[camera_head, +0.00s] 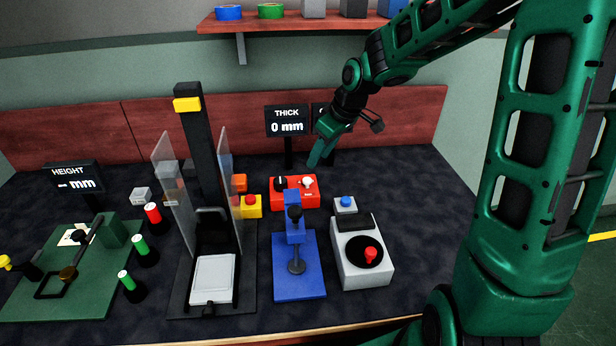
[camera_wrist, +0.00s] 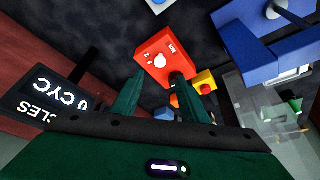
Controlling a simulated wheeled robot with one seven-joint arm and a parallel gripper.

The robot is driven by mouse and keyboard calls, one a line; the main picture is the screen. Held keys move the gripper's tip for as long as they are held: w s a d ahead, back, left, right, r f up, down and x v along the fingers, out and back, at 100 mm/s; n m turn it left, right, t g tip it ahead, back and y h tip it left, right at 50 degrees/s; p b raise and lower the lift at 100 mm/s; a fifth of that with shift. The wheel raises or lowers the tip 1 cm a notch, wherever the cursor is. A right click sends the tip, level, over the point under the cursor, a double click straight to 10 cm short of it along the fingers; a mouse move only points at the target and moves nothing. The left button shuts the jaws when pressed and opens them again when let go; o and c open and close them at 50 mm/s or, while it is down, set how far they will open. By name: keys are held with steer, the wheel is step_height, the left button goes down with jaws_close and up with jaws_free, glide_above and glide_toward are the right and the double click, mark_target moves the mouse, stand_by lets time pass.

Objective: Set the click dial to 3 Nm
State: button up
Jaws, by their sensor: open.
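A red box (camera_head: 296,202) with a black knob (camera_head: 280,184) and a white round dial (camera_head: 307,182) stands at mid-table. The red box (camera_wrist: 152,48) also shows in the wrist view, with the white dial (camera_wrist: 160,60) facing the camera and the black knob (camera_wrist: 177,78) near the right finger. A pale grey unit (camera_head: 372,276) with a black disc and red knob (camera_head: 371,254) stands in front. The markings are too small to read, so I cannot tell which is the click dial. My gripper (camera_head: 316,157) is open and empty, above and behind the red box.
A blue stand (camera_head: 298,283) is in front of the red box. A yellow box with a red button (camera_head: 250,208) is to its left, beside a tall black press with clear panels (camera_head: 229,180). The THICK display (camera_head: 287,121) stands behind.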

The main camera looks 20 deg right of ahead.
mark_target(308, 179)
steer(key=x, duration=1)
steer(key=shift+f, duration=0.1)
steer(key=shift+d, duration=0.1)
jaws_close()
